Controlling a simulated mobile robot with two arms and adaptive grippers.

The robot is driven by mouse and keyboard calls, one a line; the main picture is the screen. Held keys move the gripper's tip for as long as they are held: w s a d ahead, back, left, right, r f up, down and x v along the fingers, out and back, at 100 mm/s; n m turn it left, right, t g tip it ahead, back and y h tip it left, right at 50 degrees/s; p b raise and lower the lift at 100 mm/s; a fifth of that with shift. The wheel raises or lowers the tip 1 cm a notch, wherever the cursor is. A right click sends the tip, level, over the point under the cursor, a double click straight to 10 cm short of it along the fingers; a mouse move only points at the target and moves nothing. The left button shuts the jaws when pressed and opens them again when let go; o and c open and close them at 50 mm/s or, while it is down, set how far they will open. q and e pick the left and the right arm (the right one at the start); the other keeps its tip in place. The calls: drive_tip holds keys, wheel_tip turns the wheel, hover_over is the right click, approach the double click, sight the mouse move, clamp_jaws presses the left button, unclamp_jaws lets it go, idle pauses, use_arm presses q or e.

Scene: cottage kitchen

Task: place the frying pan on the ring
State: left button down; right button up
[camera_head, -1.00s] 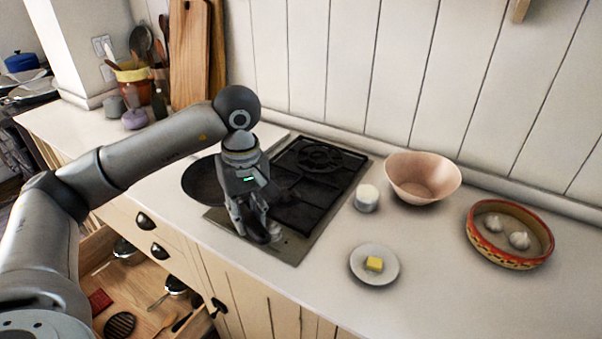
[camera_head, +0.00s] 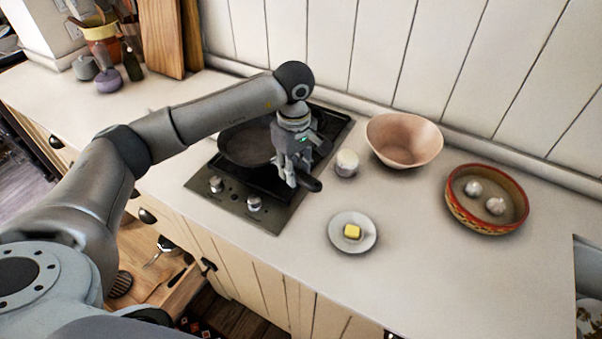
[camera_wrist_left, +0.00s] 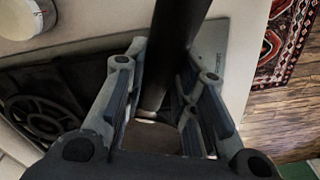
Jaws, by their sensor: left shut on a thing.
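The dark frying pan (camera_head: 240,146) is over the black hob (camera_head: 243,189), covering much of its grate. I cannot tell whether its base touches the grate. My left gripper (camera_head: 296,180) is shut on the pan's dark handle, which points to the lower right, toward the counter. In the left wrist view the handle (camera_wrist_left: 178,40) runs between the two fingers of my left gripper (camera_wrist_left: 160,112). A round burner ring (camera_wrist_left: 42,116) shows at the left of that view. In the head view the pan and arm hide most of the rings. My right gripper is not in view.
A white jar (camera_head: 346,164) stands close to the right of the gripper. A pink bowl (camera_head: 404,140), a plate (camera_head: 338,241) with butter (camera_head: 352,231) and a patterned dish (camera_head: 487,225) with garlic are further right. An open drawer (camera_head: 165,290) is below the counter.

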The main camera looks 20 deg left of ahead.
use_arm(q)
drive_tip(key=shift+w+d+f, duration=0.2)
drive_tip(key=shift+d+f, duration=0.05)
drive_tip(key=shift+f, duration=0.05)
drive_tip(key=shift+w+d+f, duration=0.1)
drive_tip(key=shift+f, duration=0.1)
drive_tip(key=f+p, duration=0.2)
drive_tip(key=f, duration=0.1)
drive_tip(key=shift+w+d+f+p, duration=0.2)
drive_tip(key=shift+w+d+p, duration=0.05)
drive_tip(key=shift+d+p, duration=0.15)
drive_tip(key=shift+a+f, duration=0.1)
drive_tip(key=shift+f, duration=0.15)
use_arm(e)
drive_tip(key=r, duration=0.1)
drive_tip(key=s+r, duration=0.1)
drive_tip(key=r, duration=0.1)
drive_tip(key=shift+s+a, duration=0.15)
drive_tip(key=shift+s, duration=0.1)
use_arm(q)
drive_tip(key=c, duration=1.5)
unclamp_jaws()
drive_tip(key=shift+s+f, duration=0.1)
drive_tip(key=o, duration=0.3)
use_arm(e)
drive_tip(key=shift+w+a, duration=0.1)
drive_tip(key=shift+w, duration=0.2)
